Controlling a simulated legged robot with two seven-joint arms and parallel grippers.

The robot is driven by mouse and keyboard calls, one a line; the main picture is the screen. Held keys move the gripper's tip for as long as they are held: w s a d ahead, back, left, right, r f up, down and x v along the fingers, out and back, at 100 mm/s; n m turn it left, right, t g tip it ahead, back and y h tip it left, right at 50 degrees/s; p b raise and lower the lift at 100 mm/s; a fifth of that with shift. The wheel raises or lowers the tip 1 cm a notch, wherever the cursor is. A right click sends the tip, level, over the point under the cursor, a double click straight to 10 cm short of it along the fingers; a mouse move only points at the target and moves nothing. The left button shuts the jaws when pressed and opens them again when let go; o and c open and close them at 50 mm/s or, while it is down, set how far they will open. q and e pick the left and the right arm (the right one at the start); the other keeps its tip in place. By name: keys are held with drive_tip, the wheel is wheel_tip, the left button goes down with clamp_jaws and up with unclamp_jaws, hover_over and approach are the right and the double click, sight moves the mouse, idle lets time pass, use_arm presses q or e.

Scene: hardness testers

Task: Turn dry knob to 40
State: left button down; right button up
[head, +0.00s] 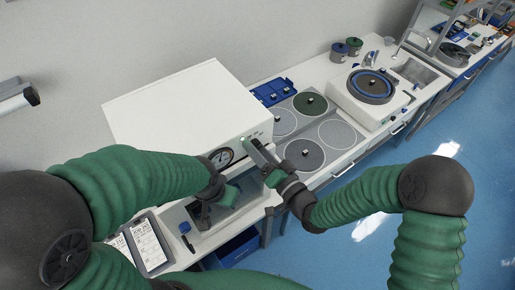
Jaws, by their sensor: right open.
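A white box-shaped machine (175,105) stands on the bench against the wall. Small controls show at the front's right end, too small to read; I cannot make out a dry knob or a 40 mark. My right gripper (256,150) is open, with its fingers close to this right end of the front; I cannot tell if they touch. They hide part of the face. My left gripper (222,196) is below the dial, in front of the machine; its jaws are unclear.
To the right, a bench holds round discs (303,154), a blue tray (273,91), a turntable-like unit (371,87) and a sink (414,72). Clipboards (148,243) and a dark marker (187,243) lie at the lower left. Blue floor is open at the right.

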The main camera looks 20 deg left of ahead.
drive_tip(key=shift+d, duration=0.25)
drive_tip(key=shift+c, duration=0.5)
drive_tip(key=shift+d, duration=0.4)
drive_tip(key=c, duration=1)
use_arm(q)
drive_tip(key=shift+s+d+r, duration=0.1)
drive_tip(key=shift+s+d, duration=0.05)
drive_tip(key=shift+d, duration=0.35)
use_arm(e)
drive_tip(key=shift+s+a, duration=0.1)
